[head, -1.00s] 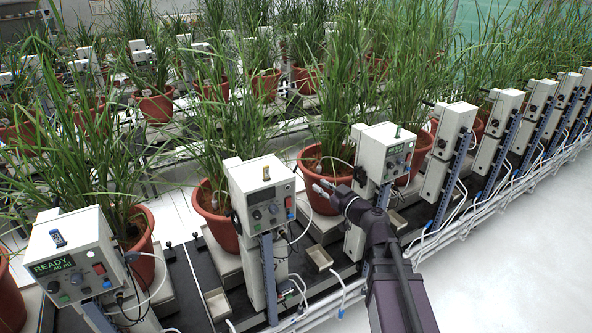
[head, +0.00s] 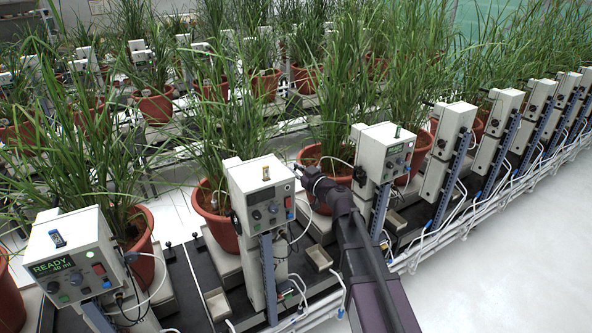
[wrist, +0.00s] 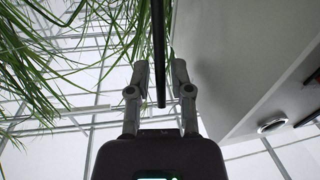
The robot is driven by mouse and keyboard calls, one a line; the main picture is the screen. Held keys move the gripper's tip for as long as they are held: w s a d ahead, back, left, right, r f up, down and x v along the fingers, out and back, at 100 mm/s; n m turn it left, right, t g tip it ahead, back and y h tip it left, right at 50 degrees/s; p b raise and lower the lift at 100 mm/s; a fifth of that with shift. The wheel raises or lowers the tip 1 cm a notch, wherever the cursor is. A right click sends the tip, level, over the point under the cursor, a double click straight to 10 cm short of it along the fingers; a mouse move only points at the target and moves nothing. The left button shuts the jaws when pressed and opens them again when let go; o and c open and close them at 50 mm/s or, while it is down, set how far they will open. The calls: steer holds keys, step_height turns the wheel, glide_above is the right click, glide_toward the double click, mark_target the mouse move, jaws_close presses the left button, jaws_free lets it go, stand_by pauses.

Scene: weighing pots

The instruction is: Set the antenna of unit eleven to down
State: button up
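My gripper (head: 298,171) is beside the right side of the middle white control unit (head: 262,197), between it and the unit to the right (head: 384,152). In the wrist view my gripper (wrist: 160,76) has its two fingers apart. A thin black rod (wrist: 159,50), which looks like an antenna, runs down from the top edge into the gap between them, with a gap on either side. A pale unit housing (wrist: 222,60) fills the right of that view. The rod cannot be made out in the head view. No unit number is readable.
A front-left unit (head: 75,258) has a lit green READY display. Potted grasses stand behind the units, and leaves (wrist: 50,50) hang near my gripper at left. White pipes (head: 430,245) run along the front. The pale floor (head: 500,270) at right is clear.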

jaws_close()
steer(key=shift+d, duration=0.15)
